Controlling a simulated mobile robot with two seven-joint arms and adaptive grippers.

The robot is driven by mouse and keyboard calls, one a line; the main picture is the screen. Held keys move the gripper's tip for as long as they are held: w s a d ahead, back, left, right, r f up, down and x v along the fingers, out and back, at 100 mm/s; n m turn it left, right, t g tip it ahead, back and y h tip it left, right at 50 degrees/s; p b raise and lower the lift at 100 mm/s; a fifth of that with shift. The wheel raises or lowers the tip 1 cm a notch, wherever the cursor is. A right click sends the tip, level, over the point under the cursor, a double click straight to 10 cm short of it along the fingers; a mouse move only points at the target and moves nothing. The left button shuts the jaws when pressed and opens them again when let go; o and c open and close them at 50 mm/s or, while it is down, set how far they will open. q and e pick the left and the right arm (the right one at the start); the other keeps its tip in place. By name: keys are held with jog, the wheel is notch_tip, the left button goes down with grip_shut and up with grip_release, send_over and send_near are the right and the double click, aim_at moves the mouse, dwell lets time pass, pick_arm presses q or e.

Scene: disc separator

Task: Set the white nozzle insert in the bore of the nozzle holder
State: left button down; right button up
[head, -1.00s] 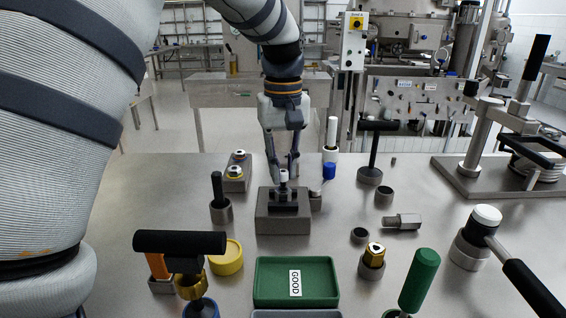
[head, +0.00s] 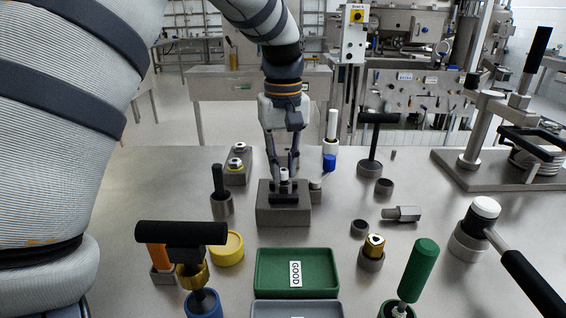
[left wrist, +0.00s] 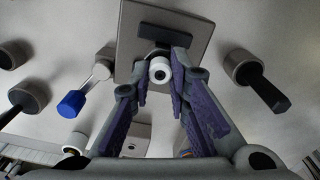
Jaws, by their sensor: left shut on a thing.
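The white nozzle insert (head: 284,173) stands upright at the grey block (head: 284,215), above the dark piece on its top. My left gripper (head: 284,166) points down over the block, its fingers on either side of the insert and shut on it. In the left wrist view the insert (left wrist: 160,70) shows as a white ring with a dark hole, between the purple-padded fingers (left wrist: 160,88), beside the block's dark bar. I cannot tell whether the insert touches the block, nor which piece is the nozzle holder. My right gripper is not in view.
A black-handled tool (head: 218,182) stands left. The green GOOD tray (head: 265,272) lies in front. Hex fittings and handled tools crowd the right; a lever press (head: 470,160) stands at far right.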

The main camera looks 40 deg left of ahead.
pick_arm(q)
jog(key=c, duration=1.4)
grip_release()
jog(key=shift+f, duration=0.25)
jog(key=shift+c, duration=0.2)
jog(key=shift+r, duration=0.15)
notch_tip(320, 180, up, 16)
